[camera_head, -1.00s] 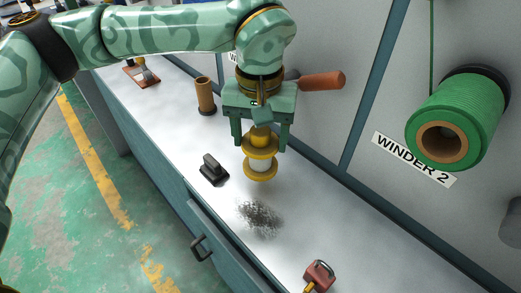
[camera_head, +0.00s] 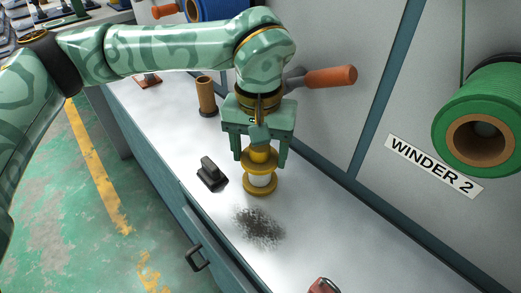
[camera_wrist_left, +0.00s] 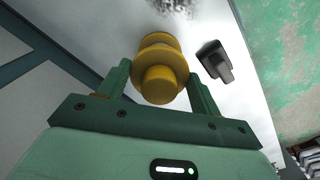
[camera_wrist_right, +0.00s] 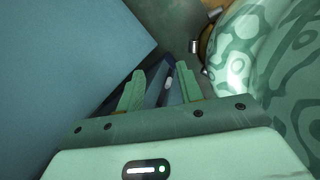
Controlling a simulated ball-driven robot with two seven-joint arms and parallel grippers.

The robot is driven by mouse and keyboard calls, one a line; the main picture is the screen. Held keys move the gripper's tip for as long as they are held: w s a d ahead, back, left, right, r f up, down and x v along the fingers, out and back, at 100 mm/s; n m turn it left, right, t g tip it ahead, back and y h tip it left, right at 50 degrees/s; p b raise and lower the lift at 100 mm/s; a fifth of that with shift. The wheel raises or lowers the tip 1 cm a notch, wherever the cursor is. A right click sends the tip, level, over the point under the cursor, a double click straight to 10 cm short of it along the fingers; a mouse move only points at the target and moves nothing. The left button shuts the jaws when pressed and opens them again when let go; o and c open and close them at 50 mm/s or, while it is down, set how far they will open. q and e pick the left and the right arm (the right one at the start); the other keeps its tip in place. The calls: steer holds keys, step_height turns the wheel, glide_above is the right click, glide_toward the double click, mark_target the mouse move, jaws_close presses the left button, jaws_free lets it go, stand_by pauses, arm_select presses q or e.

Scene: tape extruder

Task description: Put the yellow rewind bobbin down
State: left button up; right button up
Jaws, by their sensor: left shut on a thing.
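The yellow rewind bobbin (camera_head: 260,175), with two flanges and a pale middle, is upright in the head view. It also shows end-on in the left wrist view (camera_wrist_left: 160,75). My left gripper (camera_head: 258,148) points down and is shut on its top knob. The bobbin is over the grey bench top (camera_head: 315,225), just behind a dark smudge; I cannot tell whether its bottom flange touches the bench. My right gripper (camera_wrist_right: 160,80) shows only in its wrist view, fingers apart with nothing seen held between them.
A dark handled block (camera_head: 211,174) is left of the bobbin. A brown tube (camera_head: 207,96) stands behind. The dark smudge (camera_head: 258,228) lies in front, and a red thing (camera_head: 323,286) is at the bottom edge. The green spool (camera_head: 485,120) is on the wall at right.

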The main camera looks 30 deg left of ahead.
arm_select(q)
steer(key=shift+f, duration=0.15)
steer(key=o, duration=1.1)
steer(key=shift+o, duration=0.2)
